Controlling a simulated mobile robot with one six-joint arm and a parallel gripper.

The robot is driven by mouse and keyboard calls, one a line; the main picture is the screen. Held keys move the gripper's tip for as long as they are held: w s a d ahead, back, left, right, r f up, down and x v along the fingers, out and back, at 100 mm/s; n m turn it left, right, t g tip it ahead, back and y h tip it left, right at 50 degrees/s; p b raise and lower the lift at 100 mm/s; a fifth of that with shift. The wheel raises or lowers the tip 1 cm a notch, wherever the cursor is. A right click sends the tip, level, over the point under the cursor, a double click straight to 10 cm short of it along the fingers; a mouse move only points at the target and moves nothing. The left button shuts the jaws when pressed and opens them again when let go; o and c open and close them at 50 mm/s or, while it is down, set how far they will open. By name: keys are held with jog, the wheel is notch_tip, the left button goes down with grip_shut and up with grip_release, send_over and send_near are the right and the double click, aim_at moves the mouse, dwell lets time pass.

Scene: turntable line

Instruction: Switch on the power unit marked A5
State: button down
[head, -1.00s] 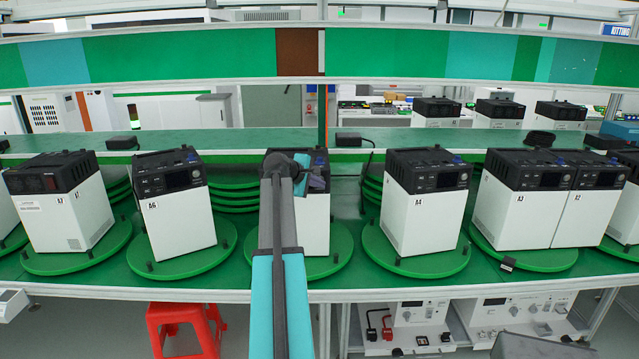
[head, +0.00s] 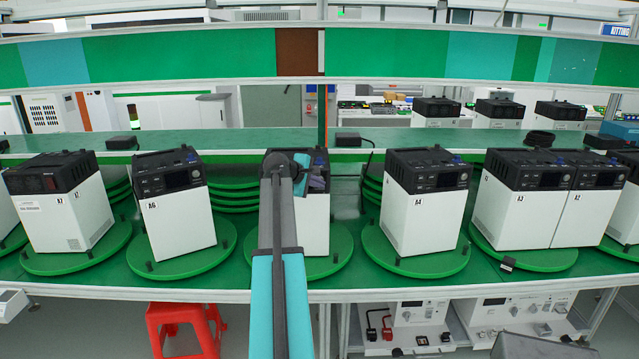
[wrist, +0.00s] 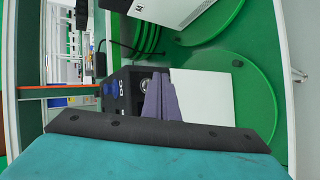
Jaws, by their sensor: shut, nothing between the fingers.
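A power unit (head: 315,228) with a white body and black top stands between the units marked A6 (head: 180,225) and A4 (head: 428,220). My arm covers much of its front, and I cannot read its label. My gripper (head: 317,183) is in front of its black upper part. In the wrist view, turned on its side, my shut, purple-grey gripper fingers (wrist: 160,78) overlap the black panel (wrist: 127,97) of the unit. A round knob or socket shows beside the fingertips. I cannot tell whether they touch the panel. The fingers hold nothing.
Each unit stands on a green round turntable (head: 340,262) along the green bench. Units marked A7 (head: 65,215), A3 (head: 512,215) and A2 (head: 585,215) stand farther out. A neighbouring unit (wrist: 170,10) is at the wrist view's top. A red stool (head: 180,315) is below.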

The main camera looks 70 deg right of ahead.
jog(key=shift+w+d, duration=0.1)
jog(key=shift+d, duration=0.05)
dwell(0.4)
jog(key=shift+w+d, duration=0.25)
jog(key=shift+w+d, duration=0.1)
jog(key=shift+d, duration=0.2)
dwell(1.1)
jog(key=shift+a, duration=0.15)
jog(key=shift+s+a+p, duration=0.25)
jog(key=shift+a+p, duration=0.05)
jog(key=shift+a, duration=0.25)
dwell(0.4)
jog(key=a, duration=0.1)
jog(key=s+a, duration=0.1)
jog(key=a, duration=0.1)
jog(key=s+a, duration=0.1)
jog(key=shift+a+p, duration=0.3)
jog(key=shift+p, duration=0.1)
dwell(0.7)
